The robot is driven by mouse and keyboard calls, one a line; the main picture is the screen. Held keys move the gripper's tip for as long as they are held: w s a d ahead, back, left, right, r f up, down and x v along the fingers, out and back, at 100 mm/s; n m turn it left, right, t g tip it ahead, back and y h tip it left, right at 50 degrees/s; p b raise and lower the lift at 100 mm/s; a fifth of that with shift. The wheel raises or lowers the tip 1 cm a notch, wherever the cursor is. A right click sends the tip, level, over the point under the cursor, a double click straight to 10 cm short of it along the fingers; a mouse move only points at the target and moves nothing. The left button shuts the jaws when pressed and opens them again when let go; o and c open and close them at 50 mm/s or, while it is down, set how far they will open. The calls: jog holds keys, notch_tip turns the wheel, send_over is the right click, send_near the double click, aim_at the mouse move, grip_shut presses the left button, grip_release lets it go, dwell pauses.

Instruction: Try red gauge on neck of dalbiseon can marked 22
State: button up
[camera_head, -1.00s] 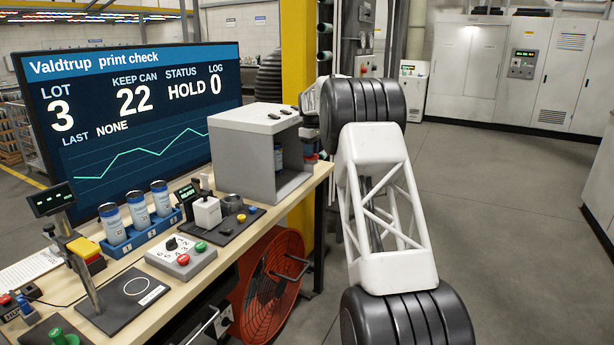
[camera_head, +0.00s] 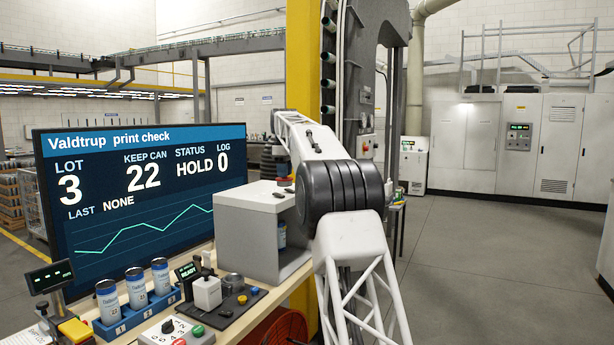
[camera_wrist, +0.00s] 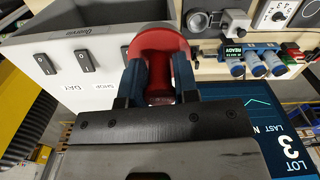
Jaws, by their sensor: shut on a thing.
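My gripper (camera_wrist: 159,78) is shut on the red gauge (camera_wrist: 158,40) in the wrist view. The gauge is a rounded red piece between the two blue-grey fingers, held out past their tips. Three blue-and-white cans (camera_head: 136,287) stand upright in a blue rack (camera_head: 122,327) on the bench; their marks are too small to read. The cans also show at the right of the wrist view (camera_wrist: 257,66), apart from the gauge. In the head view I cannot make out my gripper clearly beyond the grey cabinet.
The open-fronted grey cabinet (camera_head: 247,238) stands on the bench, right of the rack; switches (camera_wrist: 45,64) show in the wrist view. A screen (camera_head: 150,190) behind the cans reads KEEP CAN 22, HOLD. A small READY device (camera_head: 188,270) and a button box (camera_head: 176,332) stand near the cans.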

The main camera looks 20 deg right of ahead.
jog(key=s+a+f, duration=0.4)
jog(key=a+f, duration=0.1)
jog(key=a, duration=1.5)
jog(key=s+a+f+n, duration=0.1)
jog(key=s+a+f, duration=0.4)
jog(key=a, duration=1.5)
jog(key=s+a+f, duration=0.4)
jog(key=a+f, duration=0.3)
jog(key=a, duration=1.2)
jog(key=shift+s+a+n, duration=0.3)
jog(key=shift+a, duration=0.1)
jog(key=shift+f, duration=0.1)
jog(key=shift+f, duration=0.2)
jog(key=shift+f, duration=2.7)
jog(key=shift+f, duration=0.55)
